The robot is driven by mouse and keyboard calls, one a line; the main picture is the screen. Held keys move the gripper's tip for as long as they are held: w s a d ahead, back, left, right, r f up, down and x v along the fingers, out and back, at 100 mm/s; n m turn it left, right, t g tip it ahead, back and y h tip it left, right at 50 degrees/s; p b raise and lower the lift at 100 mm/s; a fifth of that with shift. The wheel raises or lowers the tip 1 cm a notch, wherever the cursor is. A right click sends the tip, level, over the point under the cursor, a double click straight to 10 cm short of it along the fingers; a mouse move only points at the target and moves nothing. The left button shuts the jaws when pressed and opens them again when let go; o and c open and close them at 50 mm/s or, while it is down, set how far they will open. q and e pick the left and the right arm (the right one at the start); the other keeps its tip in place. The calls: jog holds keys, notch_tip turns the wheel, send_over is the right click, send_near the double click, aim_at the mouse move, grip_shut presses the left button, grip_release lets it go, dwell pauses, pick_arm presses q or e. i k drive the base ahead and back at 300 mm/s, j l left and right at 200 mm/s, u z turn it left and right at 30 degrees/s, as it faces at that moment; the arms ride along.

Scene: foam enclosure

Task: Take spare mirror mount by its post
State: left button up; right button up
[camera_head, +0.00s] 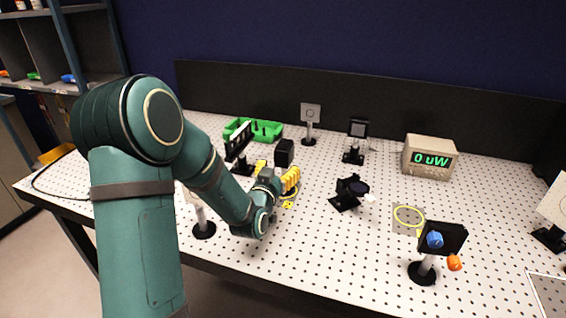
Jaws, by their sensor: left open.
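A mirror mount (444,238) with a dark square plate and blue and orange knobs stands upright on a pale post with a round black base at the front right. Another mount (203,228) on a pale post with a round black base stands at the front left, its upper part mostly hidden by my left arm. I cannot tell for sure which one is the spare. My left gripper (279,174), with yellow fingers, is open over the middle left of the table, well left of the knobbed mount and apart from it. My right gripper is out of view.
On the perforated table (320,245) stand a green tray (266,131), a small black block (284,152), a black optic (350,192), two mounts at the back and a meter (429,157) reading 0 uW. A yellow ring mark (409,207) lies left of the knobbed mount. The front middle is clear.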

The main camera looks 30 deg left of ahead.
aim_at(454, 236)
jog(key=k+l, duration=0.15)
jog(key=k, duration=0.35)
jog(key=k+l, duration=0.2)
jog(key=k, duration=0.25)
